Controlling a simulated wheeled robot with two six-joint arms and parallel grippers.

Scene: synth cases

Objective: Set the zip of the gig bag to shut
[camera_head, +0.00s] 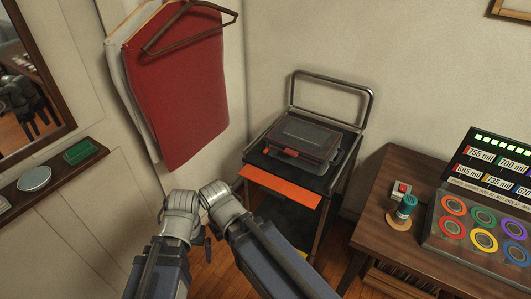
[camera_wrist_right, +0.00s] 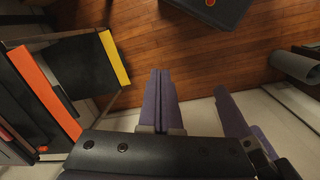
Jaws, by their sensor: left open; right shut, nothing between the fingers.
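The trolley (camera_head: 247,158) has an orange front flap (camera_head: 283,187). A wooden table (camera_head: 376,211) at right holds colourful devices. Another dark box (camera_wrist_right: 225,12) stands on open wooden floor.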

